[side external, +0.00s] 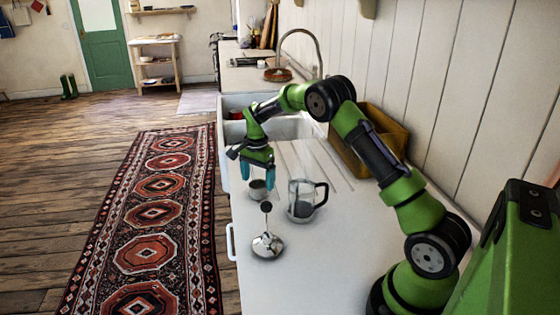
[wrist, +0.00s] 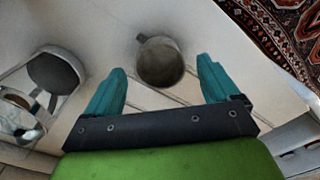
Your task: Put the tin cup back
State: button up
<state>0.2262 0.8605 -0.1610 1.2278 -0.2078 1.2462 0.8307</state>
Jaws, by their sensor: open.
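The tin cup (side external: 258,190) is small and grey and stands on the white counter near its left edge. In the wrist view the cup (wrist: 160,64) lies just beyond and between the fingertips, with its handle at the upper left. My gripper (side external: 258,176) is open above the cup, with its teal fingers pointing down. In the wrist view my gripper (wrist: 163,82) holds nothing. I cannot tell exactly how far the fingertips are above the cup.
A glass French press (side external: 302,203) with a black handle stands right of the cup. Its plunger lid (side external: 268,244) lies nearer the camera. A sink (side external: 268,128) is behind, and a yellow-brown box (side external: 372,140) stands by the wall.

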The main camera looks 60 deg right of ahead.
notch_tip(320, 180, up, 9)
jog(key=s+a+r+n+t+y, duration=0.1)
jog(key=s+a+r+n+t, duration=0.35)
jog(key=s+a+r, duration=0.75)
jog(key=s+a+n+t, duration=0.1)
jog(key=s+a+n, duration=0.3)
jog(key=s, duration=0.3)
jog(key=s+a+n+t+y, duration=0.1)
jog(key=s+a+n, duration=0.3)
jog(key=s, duration=0.4)
jog(key=shift+s+f+n+t, duration=0.25)
jog(key=shift+f+n+t, duration=0.1)
jog(key=shift+n, duration=0.4)
